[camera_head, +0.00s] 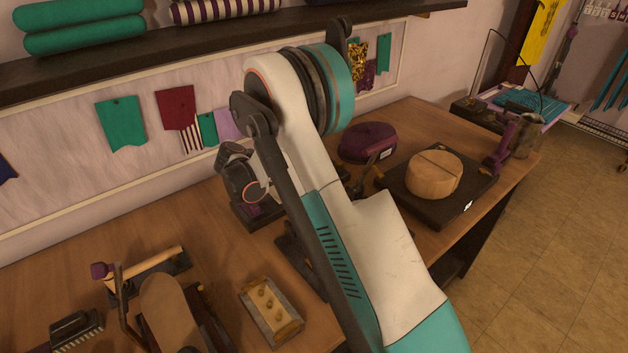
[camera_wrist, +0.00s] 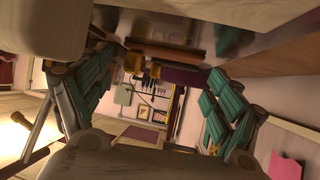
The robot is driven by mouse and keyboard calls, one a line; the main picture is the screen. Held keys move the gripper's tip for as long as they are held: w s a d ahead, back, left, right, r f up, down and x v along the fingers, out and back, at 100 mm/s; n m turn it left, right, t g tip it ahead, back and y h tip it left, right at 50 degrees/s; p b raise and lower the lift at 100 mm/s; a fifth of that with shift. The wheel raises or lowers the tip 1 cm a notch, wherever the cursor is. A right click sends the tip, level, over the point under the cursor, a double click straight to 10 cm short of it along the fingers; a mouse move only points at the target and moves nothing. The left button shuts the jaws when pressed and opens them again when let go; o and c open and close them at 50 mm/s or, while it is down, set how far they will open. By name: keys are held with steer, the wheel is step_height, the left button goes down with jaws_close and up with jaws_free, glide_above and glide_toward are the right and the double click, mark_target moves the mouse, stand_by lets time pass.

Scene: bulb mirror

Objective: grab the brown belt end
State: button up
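My gripper (camera_wrist: 163,72) shows in the wrist view with its two teal-padded fingers spread wide apart. I see nothing clamped between them. A reddish-brown strip (camera_wrist: 165,48) crosses beyond the fingertips; I cannot tell whether it is the brown belt end. In the head view my white and teal arm covers the middle of the bench, and I cannot make out my fingers there. No brown belt end can be clearly identified in the head view; it may be hidden behind my arm.
The wooden bench (camera_head: 205,225) holds a round wooden block (camera_head: 435,174) on a dark board, a purple cushion (camera_head: 367,142), a small pegged tray (camera_head: 270,309) and a tan rounded form (camera_head: 168,310). A dark shelf (camera_head: 200,48) overhangs the back. Floor (camera_head: 550,240) is clear at right.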

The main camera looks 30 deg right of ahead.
steer(key=c, duration=0.5)
